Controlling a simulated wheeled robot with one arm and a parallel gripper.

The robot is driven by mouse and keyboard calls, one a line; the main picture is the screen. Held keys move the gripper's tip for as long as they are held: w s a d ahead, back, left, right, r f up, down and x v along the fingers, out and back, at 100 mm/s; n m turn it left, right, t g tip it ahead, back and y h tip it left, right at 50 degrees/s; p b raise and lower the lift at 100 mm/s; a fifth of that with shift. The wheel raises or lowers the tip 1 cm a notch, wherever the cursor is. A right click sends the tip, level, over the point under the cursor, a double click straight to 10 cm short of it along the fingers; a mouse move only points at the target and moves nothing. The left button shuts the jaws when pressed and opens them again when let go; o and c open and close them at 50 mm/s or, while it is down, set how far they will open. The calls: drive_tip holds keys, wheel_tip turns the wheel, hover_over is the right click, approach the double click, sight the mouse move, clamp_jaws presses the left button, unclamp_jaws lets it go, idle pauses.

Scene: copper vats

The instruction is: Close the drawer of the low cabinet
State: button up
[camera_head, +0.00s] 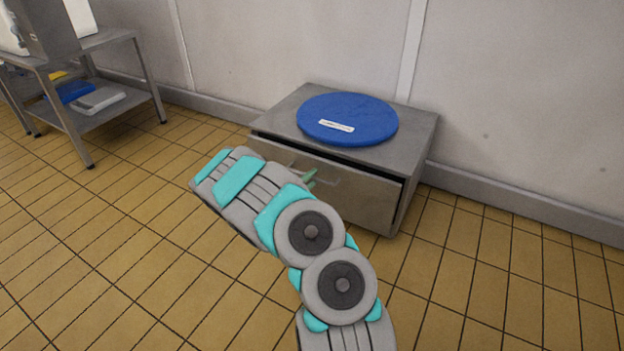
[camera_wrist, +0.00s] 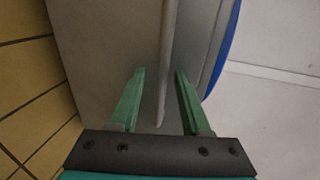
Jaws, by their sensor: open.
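The low cabinet (camera_head: 418,137) is a grey metal box on the tiled floor against the wall. Its drawer (camera_head: 368,196) stands slightly out, with a dark gap under the cabinet top. A bar handle (camera_head: 318,173) is on the drawer front, partly hidden by my arm. My gripper (camera_head: 310,180) is at the drawer front, mostly hidden behind my arm in the head view. In the wrist view, my gripper's green fingers (camera_wrist: 158,72) are open on either side of the handle (camera_wrist: 168,60). I cannot tell whether they touch it.
A round blue lid (camera_head: 350,112) with a white label lies on the cabinet top. A metal rack (camera_head: 105,115) with trays stands at the left. The tiled floor (camera_head: 130,250) in front and at the left is clear.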

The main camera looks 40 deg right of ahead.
drive_tip(key=shift+w+d, duration=0.2)
drive_tip(key=shift+d, duration=0.35)
clamp_jaws()
idle(1.1)
